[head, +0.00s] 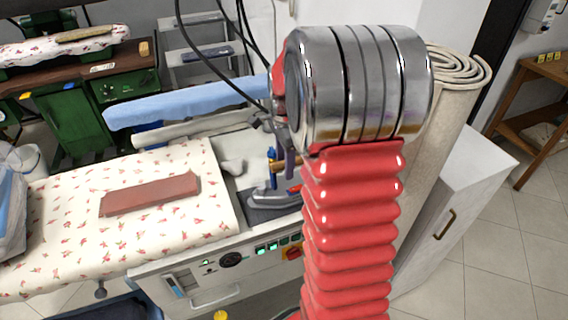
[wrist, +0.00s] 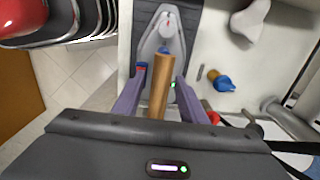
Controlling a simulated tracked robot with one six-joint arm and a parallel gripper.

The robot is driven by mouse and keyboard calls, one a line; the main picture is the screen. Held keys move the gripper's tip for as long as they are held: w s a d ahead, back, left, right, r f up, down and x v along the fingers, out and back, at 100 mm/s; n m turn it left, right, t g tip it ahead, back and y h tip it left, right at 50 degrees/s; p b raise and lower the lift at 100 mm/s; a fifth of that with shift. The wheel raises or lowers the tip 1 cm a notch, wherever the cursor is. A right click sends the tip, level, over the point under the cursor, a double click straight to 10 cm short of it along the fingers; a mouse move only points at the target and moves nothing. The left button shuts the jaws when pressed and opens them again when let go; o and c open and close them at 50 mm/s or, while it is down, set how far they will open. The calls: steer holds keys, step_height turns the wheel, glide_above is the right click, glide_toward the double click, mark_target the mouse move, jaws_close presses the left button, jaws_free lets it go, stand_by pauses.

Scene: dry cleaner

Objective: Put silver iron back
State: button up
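The silver iron (head: 268,196) sits on a dark rest pad (head: 257,214) at the right end of the ironing table, partly hidden by my arm. In the wrist view the iron's grey body (wrist: 160,38) points up the picture over the dark pad (wrist: 188,17), and its wooden handle (wrist: 161,84) runs toward my gripper. My gripper (wrist: 161,73) has its two purple fingers apart, one on each side of the handle, with small gaps showing beside it. In the head view the gripper (head: 280,163) is mostly hidden behind my red arm.
The flowered ironing board (head: 75,235) holds a reddish-brown block (head: 150,194). A blue-covered sleeve board (head: 185,100) stands behind. Control buttons (head: 265,247) line the table front. A blue-based object (wrist: 220,83) and a white one (wrist: 249,20) lie right of the iron. A white cabinet (head: 455,210) stands right.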

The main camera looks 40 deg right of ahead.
steer(key=shift+r, duration=0.1)
step_height(320, 180, up, 12)
stand_by(0.8)
stand_by(0.4)
steer(key=s+a+r+n+t, duration=0.1)
steer(key=s+a+r+n, duration=0.1)
steer(key=s+a+n, duration=0.4)
steer(key=s+a+r+n+t, duration=0.15)
steer(key=a+n, duration=0.25)
steer(key=a, duration=0.5)
steer(key=s+a+f+n+t, duration=0.3)
steer(key=s+a+f+n, duration=0.1)
steer(key=s+a+n, duration=0.5)
steer(key=shift+a+n, duration=0.15)
steer(key=shift+n, duration=0.85)
steer(key=shift+s, duration=0.1)
